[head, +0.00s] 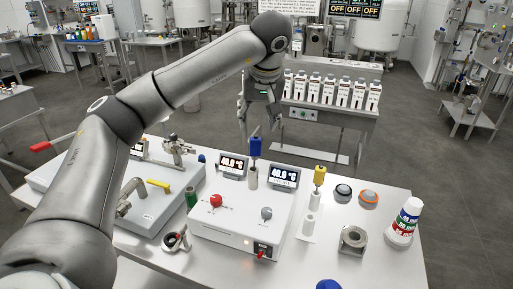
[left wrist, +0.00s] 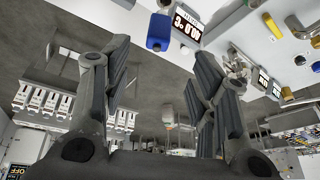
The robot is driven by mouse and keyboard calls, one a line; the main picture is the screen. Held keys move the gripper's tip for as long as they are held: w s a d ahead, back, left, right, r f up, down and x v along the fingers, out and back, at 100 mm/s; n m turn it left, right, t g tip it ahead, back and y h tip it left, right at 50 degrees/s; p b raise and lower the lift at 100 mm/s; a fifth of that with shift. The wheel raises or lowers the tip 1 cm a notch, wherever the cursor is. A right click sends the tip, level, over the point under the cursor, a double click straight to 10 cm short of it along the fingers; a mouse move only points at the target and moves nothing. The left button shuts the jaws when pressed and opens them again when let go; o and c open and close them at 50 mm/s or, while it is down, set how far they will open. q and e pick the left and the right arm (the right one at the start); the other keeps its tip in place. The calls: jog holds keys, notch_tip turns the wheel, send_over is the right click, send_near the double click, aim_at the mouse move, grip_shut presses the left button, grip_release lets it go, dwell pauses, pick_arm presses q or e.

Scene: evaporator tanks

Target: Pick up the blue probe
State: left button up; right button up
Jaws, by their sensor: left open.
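The blue probe (head: 255,147) stands upright in a white holder (head: 252,177) at the back edge of the white table, behind the control box. Its blue top also shows in the left wrist view (left wrist: 158,32), near the top edge, beyond the fingertips. My left gripper (head: 260,122) is just above and behind the blue probe in the head view. Its fingers are spread with nothing between them, as the left wrist view (left wrist: 163,66) shows. I cannot tell the exact gap to the probe. My right gripper is not in view.
A yellow probe (head: 319,176) stands to the right. Two displays (head: 284,176) flank the blue probe near the control box (head: 242,228). A metal cup (head: 353,240) and a white bottle (head: 405,222) stand at the right. A bench with several bottles (head: 330,112) stands behind.

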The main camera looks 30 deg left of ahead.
aim_at(256, 138)
pick_arm(q)
jog(key=x, duration=0.4)
jog(key=shift+f+p, duration=0.25)
jog(key=shift+p, duration=0.1)
jog(key=p+x, duration=0.2)
jog(key=x, duration=0.3)
jog(key=shift+w+r, duration=0.15)
jog(key=shift+w, duration=0.05)
jog(key=shift+a+f, duration=0.1)
jog(key=shift+f, duration=0.15)
jog(key=shift+r, duration=0.1)
grip_shut()
jog(key=shift+r, duration=0.1)
